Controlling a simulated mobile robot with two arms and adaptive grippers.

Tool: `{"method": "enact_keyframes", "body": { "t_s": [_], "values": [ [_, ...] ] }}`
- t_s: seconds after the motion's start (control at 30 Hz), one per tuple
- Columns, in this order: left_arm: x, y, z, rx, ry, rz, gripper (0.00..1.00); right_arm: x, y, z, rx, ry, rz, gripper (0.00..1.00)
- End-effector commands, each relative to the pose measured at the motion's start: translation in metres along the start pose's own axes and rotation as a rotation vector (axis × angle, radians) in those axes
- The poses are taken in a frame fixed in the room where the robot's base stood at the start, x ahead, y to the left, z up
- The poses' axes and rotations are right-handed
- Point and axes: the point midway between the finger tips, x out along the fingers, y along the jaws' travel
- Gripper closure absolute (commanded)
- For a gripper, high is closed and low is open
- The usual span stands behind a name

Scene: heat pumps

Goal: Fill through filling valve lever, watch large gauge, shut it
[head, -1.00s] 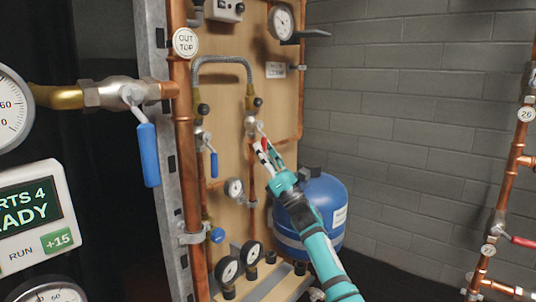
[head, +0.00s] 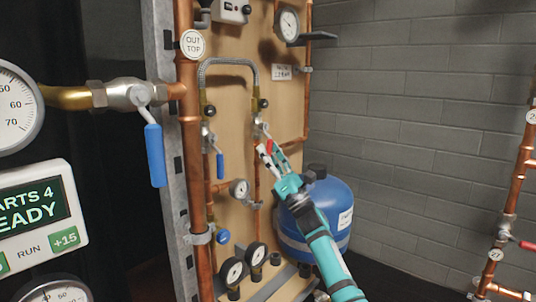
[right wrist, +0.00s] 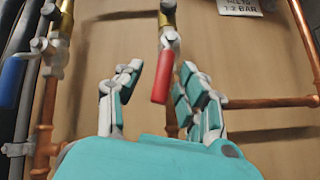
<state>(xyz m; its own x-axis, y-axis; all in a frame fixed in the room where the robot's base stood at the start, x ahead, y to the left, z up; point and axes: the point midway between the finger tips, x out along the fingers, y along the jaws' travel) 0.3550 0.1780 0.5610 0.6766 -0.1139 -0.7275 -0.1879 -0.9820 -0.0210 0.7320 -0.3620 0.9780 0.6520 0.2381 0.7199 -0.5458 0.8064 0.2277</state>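A valve with a red lever (right wrist: 161,82) sits under the brass end of the braided filling loop (head: 228,62). The lever hangs down, slightly tilted, in the right wrist view; it also shows small in the head view (head: 269,146). My right gripper (right wrist: 160,72) is open, with one finger on each side of the lever and a visible gap to both in the picture. It shows at the valve in the head view (head: 268,158). A large white gauge (head: 12,110) is cut off at the left edge; its needle is not visible. My left gripper is out of view.
A blue tank (head: 325,210) stands behind my right arm. Small gauges (head: 232,272) sit low on the board. Copper pipes (head: 520,180) stand at right.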

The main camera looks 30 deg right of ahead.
Motion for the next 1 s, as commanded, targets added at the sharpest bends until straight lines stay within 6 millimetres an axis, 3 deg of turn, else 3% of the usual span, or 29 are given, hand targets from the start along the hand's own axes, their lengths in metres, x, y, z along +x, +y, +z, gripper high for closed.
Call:
{"method": "enact_keyframes", "body": {
  "t_s": [0.6, 1.0],
  "values": [
    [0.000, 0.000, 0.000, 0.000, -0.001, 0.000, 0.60, -0.108, 0.000, -0.001, 0.001, 0.002, -0.001, 0.61],
    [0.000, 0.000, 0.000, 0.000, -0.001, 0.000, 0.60, -0.118, 0.000, -0.001, 0.000, 0.001, 0.001, 0.61]
  ]
}}
